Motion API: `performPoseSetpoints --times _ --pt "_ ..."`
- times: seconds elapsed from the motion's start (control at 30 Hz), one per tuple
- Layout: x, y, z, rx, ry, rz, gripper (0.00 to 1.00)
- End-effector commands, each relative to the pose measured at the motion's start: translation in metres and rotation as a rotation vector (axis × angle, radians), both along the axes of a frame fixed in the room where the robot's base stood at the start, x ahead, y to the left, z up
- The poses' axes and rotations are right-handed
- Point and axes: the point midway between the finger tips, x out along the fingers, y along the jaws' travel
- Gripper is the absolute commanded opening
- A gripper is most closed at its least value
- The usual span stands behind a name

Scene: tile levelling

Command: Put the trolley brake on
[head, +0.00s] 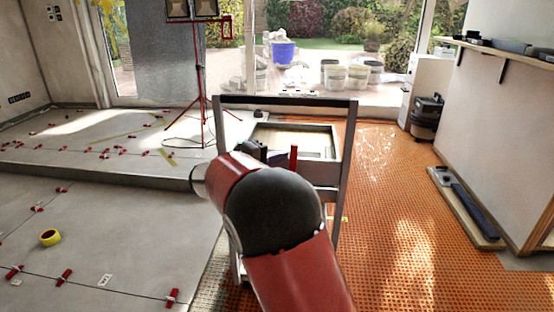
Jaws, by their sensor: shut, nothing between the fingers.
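The trolley has a grey upright frame with a dark top handle bar (287,102) and stands in front of me, on or beside the orange matting. A short red upright piece (293,158) stands at its near tray edge; it looks like a lever, but I cannot tell whether it is the brake or how it is set. My red and black arm covers the trolley's middle and much of its lower part. Its wheels are hidden or too unclear to make out. My gripper cannot be made out; it is hidden behind my arm or out of frame.
A raised tiled floor (100,235) lies left, with red clips and a yellow tape roll (50,237). A red tripod lamp stand (200,75) stands behind the trolley. A counter (500,130) and a vacuum (427,115) are at right. Orange matting (400,220) is clear between.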

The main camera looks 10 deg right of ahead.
Motion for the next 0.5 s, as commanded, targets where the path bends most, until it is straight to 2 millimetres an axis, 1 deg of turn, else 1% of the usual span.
performPoseSetpoints --times 0.27,0.5 --pt "-0.004 -0.013 0.002 0.141 -0.050 -0.002 0.00" --pt "-0.011 -0.032 0.004 0.355 -0.120 -0.003 0.00"
